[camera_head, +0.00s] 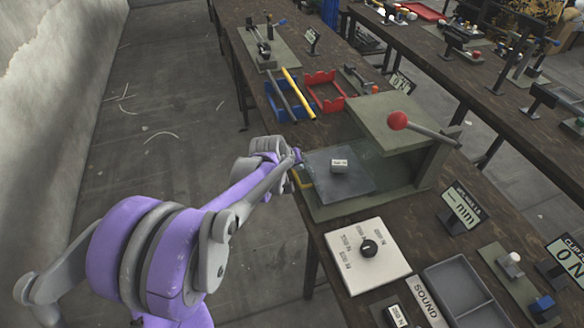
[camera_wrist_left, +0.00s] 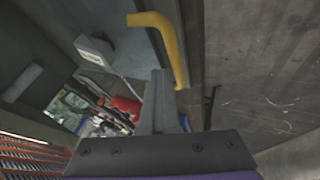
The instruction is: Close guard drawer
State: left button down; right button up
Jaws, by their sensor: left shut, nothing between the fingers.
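The guard drawer (camera_head: 322,185) is a flat grey plate that sticks out to the left of the green-grey press housing (camera_head: 385,115). A small white labelled block (camera_head: 339,165) sits on it. Its yellow handle (camera_head: 301,178) is at the drawer's left edge. In the left wrist view the bent yellow handle (camera_wrist_left: 170,40) shows beyond the fingers, beside the drawer's grey surface (camera_wrist_left: 125,50). My left gripper (camera_head: 297,156) is shut and empty, close to the handle; I cannot tell whether it touches. The shut fingers also show in the left wrist view (camera_wrist_left: 160,100). My right gripper is not in view.
A lever with a red knob (camera_head: 398,120) rises from the press. A white dial panel (camera_head: 367,255) and a grey tray (camera_head: 462,290) lie nearer. A blue bin (camera_head: 284,108) and a red bin (camera_head: 325,92) stand behind. Bare floor (camera_head: 170,130) is left of the bench.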

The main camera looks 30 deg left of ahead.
aim_at(344, 160)
pick_arm(q)
jog(key=w+d, duration=0.3)
jog(key=w, duration=0.1)
jog(key=w+d, duration=0.7)
jog(key=shift+w, duration=0.35)
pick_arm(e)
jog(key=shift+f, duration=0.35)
pick_arm(q)
jog(key=shift+r, duration=0.1)
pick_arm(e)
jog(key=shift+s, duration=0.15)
pick_arm(q)
jog(key=shift+w+d+r, duration=0.1)
jog(key=shift+w, duration=0.05)
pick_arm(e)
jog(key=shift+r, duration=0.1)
